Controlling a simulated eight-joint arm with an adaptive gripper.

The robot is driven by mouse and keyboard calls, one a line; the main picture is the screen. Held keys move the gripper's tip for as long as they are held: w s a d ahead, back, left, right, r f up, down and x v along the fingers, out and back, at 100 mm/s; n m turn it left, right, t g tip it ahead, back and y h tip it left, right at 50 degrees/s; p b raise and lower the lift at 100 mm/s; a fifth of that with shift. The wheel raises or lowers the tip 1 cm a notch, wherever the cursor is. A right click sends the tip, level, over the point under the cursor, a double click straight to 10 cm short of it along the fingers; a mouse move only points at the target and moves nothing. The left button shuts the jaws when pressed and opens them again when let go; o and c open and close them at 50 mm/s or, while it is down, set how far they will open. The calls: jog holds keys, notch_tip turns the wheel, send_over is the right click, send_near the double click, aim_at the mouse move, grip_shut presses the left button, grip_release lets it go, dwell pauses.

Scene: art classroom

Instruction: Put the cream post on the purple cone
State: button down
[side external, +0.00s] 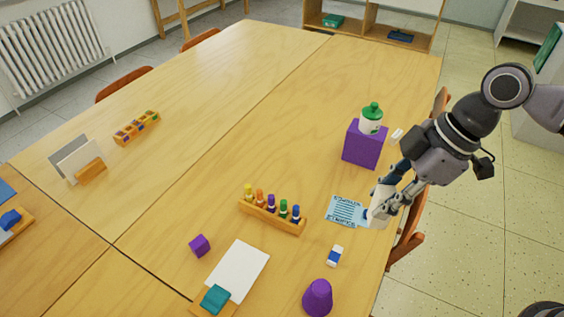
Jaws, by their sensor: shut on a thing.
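The purple cone (318,298) stands upright at the near edge of the table, with a blunt, rounded top and nothing on it. My gripper (380,207) is at the table's right edge, up and to the right of the cone in the picture and well apart from it. It is shut on the cream post (376,216), a small pale piece at the fingertips. The fingers hide part of the post, so its full shape and tilt are unclear. I cannot tell whether it touches the table.
A blue printed card (345,210) lies beside my gripper. A blue-and-white eraser (335,256) lies between gripper and cone. A purple box (364,145) with a green-capped bottle (371,119) stands behind. A wooden rack of paint bottles (271,216) is left.

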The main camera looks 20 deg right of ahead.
jog(key=shift+s+a+f, duration=0.7)
jog(key=shift+a+f, duration=1.05)
jog(key=shift+f, duration=0.05)
jog(key=shift+s+a+f, duration=0.7)
jog(key=shift+a+f, duration=1.1)
jog(key=shift+f, duration=0.05)
jog(key=shift+s+a+f, duration=0.7)
jog(key=shift+a+f, duration=1.05)
jog(key=shift+f, duration=0.05)
jog(key=shift+f, duration=0.2)
jog(key=c, duration=1)
grip_release()
jog(key=v, duration=1.2)
jog(key=w+d+m+t+h, duration=0.1)
jog(key=d+m, duration=0.3)
jog(key=d, duration=0.5)
jog(key=w+d+f+m+t+h, duration=0.1)
jog(key=d+m, duration=0.4)
jog(key=d, duration=0.5)
jog(key=w+d+m+t+h, duration=0.2)
jog(key=w+d+m+t, duration=0.1)
jog(key=d, duration=0.6)
jog(key=shift+w+d+f+m, duration=0.2)
jog(key=shift+w+f+m, duration=0.2)
jog(key=shift+w+m, duration=0.35)
